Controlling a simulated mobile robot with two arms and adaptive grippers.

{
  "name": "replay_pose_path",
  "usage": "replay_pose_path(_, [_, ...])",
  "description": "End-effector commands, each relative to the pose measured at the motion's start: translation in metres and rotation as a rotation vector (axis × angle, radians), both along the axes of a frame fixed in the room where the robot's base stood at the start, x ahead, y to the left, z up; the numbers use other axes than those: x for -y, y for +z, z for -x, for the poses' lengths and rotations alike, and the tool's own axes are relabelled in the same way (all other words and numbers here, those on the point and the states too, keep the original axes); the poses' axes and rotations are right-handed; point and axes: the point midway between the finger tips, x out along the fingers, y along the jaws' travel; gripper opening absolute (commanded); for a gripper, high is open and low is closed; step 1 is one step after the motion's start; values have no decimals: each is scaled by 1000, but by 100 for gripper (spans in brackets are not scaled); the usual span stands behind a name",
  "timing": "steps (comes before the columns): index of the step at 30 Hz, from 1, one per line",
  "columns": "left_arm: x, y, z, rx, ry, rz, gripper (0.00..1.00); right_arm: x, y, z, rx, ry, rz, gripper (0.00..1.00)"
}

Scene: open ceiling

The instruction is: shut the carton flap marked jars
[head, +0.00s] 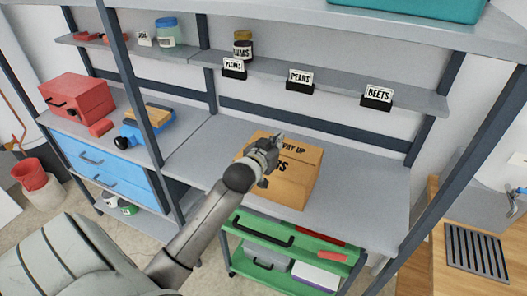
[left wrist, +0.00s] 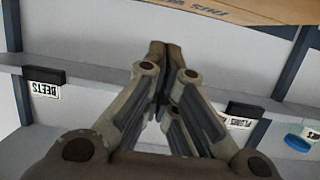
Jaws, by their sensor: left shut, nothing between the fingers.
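The brown cardboard carton (head: 298,190) stands on the grey workbench. Lettering ending in "WAY UP" shows along its upper far part, and a larger word on it is mostly hidden by my gripper. My left gripper (head: 279,139) is shut and empty, over the carton's upper part; I cannot tell if it touches. In the left wrist view, the closed fingers (left wrist: 162,50) point away from the camera, and a strip of the carton (left wrist: 235,9) with upside-down lettering crosses the top. I cannot tell how far the flap stands open. My right gripper is not in view.
A shelf (head: 330,90) above the bench holds labels for plums, pears and beets, and a dark jar (head: 243,45). A red toolbox (head: 77,97) stands at left. A green cart (head: 255,243) is below the bench. The bench right of the carton is clear.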

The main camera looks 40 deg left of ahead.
Motion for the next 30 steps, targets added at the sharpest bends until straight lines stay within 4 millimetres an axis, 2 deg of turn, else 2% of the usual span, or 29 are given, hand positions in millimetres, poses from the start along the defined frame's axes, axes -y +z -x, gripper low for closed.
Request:
replay_pose_path(1, [2,-6,10,-4,-1,0,0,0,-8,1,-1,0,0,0])
replay_pose_path(9, [11,7,52,-1,-2,1,0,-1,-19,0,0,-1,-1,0])
replay_pose_path(15, [15,14,75,-1,-1,0,0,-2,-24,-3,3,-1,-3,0])
replay_pose_path(20, [17,18,84,0,0,0,0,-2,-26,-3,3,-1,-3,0])
replay_pose_path(26, [17,19,85,-1,0,0,0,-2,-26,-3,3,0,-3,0])
replay_pose_path(28, [19,15,87,-14,-3,0,0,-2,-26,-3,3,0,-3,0])
replay_pose_path(30, [26,1,94,-59,-10,1,0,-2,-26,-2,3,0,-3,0])
